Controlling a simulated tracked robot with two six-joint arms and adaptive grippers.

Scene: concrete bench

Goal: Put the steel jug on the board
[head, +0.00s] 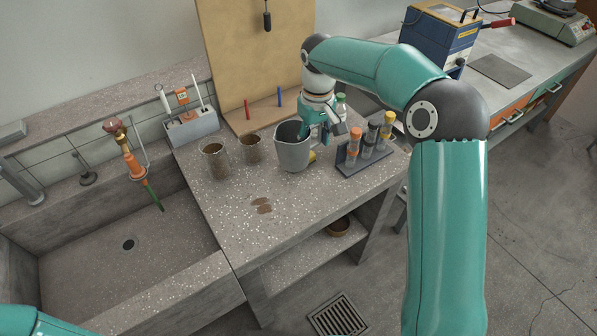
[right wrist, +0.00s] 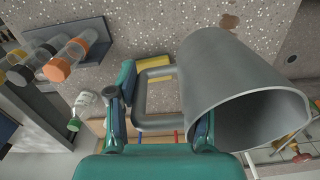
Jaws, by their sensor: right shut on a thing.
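The grey steel jug (head: 293,152) is upright at the bench's back middle; I cannot tell whether its base touches the bench. My right gripper (head: 325,128) is at its right side, shut on its handle. In the right wrist view the jug (right wrist: 232,85) shows its open mouth, and its handle lies between the fingers of my right gripper (right wrist: 160,125). The tan board (head: 258,55) stands upright behind the bench, with a red and a blue peg low in front of it and a dark tool hanging high. My left gripper is out of view.
Two brown speckled cups (head: 215,160) stand left of the jug. A rack (head: 365,160) of capped jars is close on its right, and a yellow block (head: 312,156) beside it. A sink (head: 110,265) is at left. The bench front is clear except for brown stains (head: 262,205).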

